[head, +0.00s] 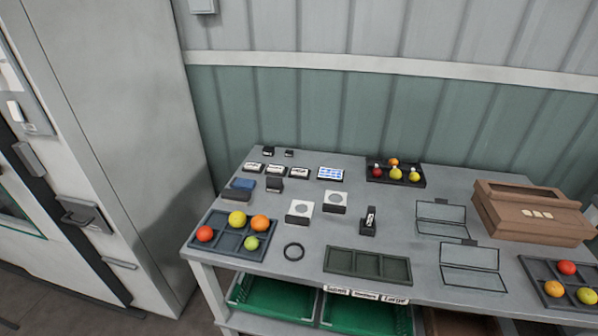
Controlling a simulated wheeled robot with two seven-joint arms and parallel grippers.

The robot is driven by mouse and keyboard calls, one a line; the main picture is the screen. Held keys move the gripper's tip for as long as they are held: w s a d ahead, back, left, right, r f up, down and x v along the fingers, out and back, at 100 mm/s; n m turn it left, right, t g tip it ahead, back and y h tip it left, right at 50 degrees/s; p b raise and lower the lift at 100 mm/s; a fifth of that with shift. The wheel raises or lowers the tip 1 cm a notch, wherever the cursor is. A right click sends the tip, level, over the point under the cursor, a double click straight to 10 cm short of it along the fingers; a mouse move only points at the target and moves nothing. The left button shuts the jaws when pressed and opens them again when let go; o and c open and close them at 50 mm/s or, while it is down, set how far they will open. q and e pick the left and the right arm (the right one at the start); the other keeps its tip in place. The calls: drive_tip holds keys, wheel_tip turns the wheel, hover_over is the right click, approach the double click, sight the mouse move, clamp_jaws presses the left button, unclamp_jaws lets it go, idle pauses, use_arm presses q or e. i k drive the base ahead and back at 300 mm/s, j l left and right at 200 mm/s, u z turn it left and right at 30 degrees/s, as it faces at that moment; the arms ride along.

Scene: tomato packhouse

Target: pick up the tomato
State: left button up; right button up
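Tomatoes sit in three dark trays on the grey table (300,178); I cannot tell which one the task means. The left tray (225,248) holds a red tomato (205,233), a yellow one (237,219), an orange one (260,223) and a green one (251,242). The right tray (534,270) holds a red tomato (567,268), an orange one (554,289) and a yellow-green one (586,296). The back tray (375,178) holds several small red, orange and yellow tomatoes. Neither of my grippers is in view.
An empty three-part tray (368,263) lies at the front edge. A brown box (530,214) stands at right. Green crates (270,297) sit below. A grey cabinet (120,130) stands left.

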sight(566, 267)
drive_tip(key=z, duration=2)
